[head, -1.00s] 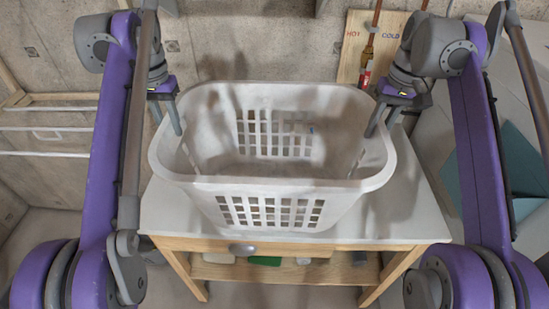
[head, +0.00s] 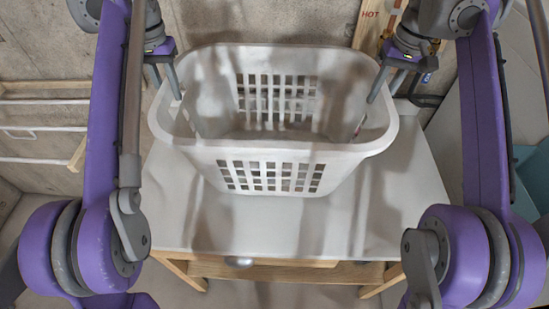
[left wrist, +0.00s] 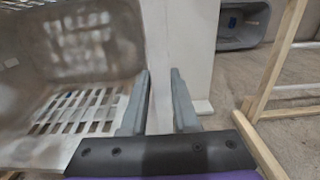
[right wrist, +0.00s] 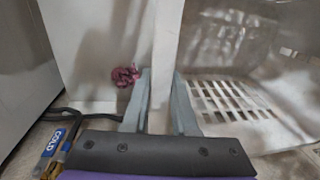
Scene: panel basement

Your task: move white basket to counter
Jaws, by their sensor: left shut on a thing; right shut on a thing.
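The white basket (head: 270,153), with slotted walls, is upright over the back part of the white counter (head: 270,225). Its shadow falls on the counter top; I cannot tell whether its base touches it. My left gripper (head: 172,90) is shut on the basket's left rim, with a finger on each side of the wall; the left wrist view shows this wall between the fingers (left wrist: 158,105). My right gripper (head: 377,87) is shut on the right rim in the same way, also seen in the right wrist view (right wrist: 159,105). The basket looks empty.
A concrete wall (head: 280,18) stands behind the counter. A wooden pipe board (head: 375,22) is at the back right. A drying rack (head: 40,120) stands at the left. A pinkish crumpled thing (right wrist: 124,75) shows beside the right gripper. The counter's front part is clear.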

